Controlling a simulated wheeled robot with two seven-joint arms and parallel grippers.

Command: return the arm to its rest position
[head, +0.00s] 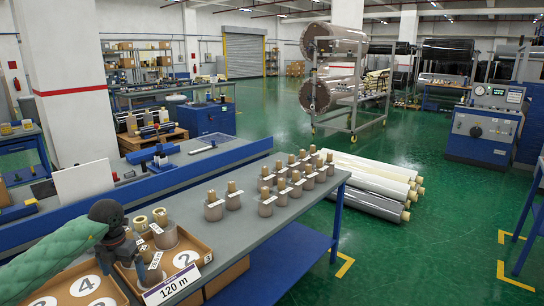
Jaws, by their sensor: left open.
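My left arm comes in from the left in a green sleeve, and its dark gripper (148,277) points down over the cardboard tray (205,249) at the table's near end. The gripper is open; its fingertips are small and close to the tray's contents. Wrapped rolls with tan cores stand upright in the tray, one of them (165,238) behind the gripper. Another roll beside the gripper is partly hidden by it. White discs numbered 4 and 2 show on the tray floor. A "120 m" label (172,287) is on the tray's front. My right gripper is not in view.
Several more wrapped rolls (267,202) stand in rows on the grey table (262,244) beyond the tray. A blue-railed bench (190,172) runs along the left. Long film rolls (365,198) lie on the green floor behind the table. Open floor lies to the right.

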